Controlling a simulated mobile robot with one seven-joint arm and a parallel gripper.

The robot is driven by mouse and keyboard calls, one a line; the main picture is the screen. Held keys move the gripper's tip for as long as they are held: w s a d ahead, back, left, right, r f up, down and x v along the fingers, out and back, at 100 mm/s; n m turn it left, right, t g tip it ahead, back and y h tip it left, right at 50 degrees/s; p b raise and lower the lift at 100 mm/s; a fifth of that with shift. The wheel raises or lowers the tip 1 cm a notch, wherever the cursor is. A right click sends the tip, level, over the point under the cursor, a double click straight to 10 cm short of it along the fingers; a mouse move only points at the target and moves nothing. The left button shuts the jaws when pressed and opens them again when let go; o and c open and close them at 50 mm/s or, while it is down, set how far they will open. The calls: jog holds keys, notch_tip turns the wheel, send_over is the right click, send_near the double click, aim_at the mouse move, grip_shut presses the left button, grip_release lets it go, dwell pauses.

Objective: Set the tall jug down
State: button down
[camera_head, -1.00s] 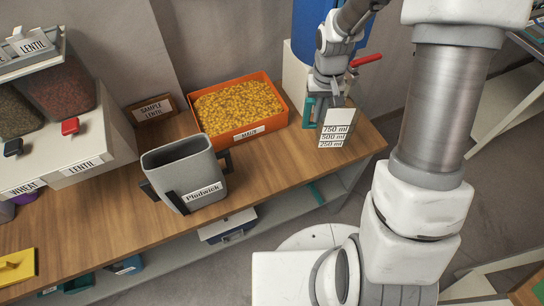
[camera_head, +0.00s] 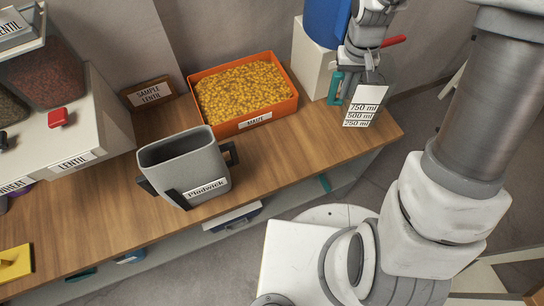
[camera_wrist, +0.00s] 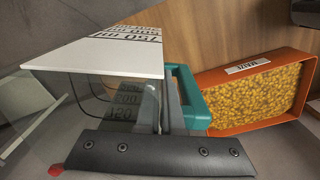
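My gripper looks shut on the jug's upper part; the exact contact is hidden. In the wrist view, the clear jug (camera_wrist: 125,100) and its teal handle (camera_wrist: 191,95) fill the left and middle, behind a dark bolted bar. The jug is roughly upright. I cannot tell whether its base touches the wooden bench (camera_head: 290,150).
An orange bin of maize (camera_head: 245,90) stands left of the jug. A grey Plodwick jug (camera_head: 185,165) stands at the bench's front. A white block with a blue drum (camera_head: 322,25) and a red lever (camera_head: 393,41) are behind. Bare wood lies between them.

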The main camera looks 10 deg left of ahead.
jog(key=s+a+f+n+b, duration=0.3)
jog(key=s+a+n+b, duration=0.2)
jog(key=s+a+b, duration=0.65)
jog(key=shift+a+f+b, duration=0.5)
jog(key=shift+a+f, duration=1.1)
jog(key=shift+f, duration=0.25)
jog(key=shift+a+f+b, duration=0.45)
jog(key=shift+a+f, duration=1.2)
jog(key=shift+f, duration=0.25)
jog(key=shift+a+f+b, duration=0.5)
jog(key=shift+a+f, duration=1.1)
jog(key=shift+f, duration=0.25)
jog(key=shift+f, duration=0.1)
jog(key=shift+f, duration=0.15)
jog(key=c, duration=1.1)
grip_release()
jog(key=shift+o, duration=0.2)
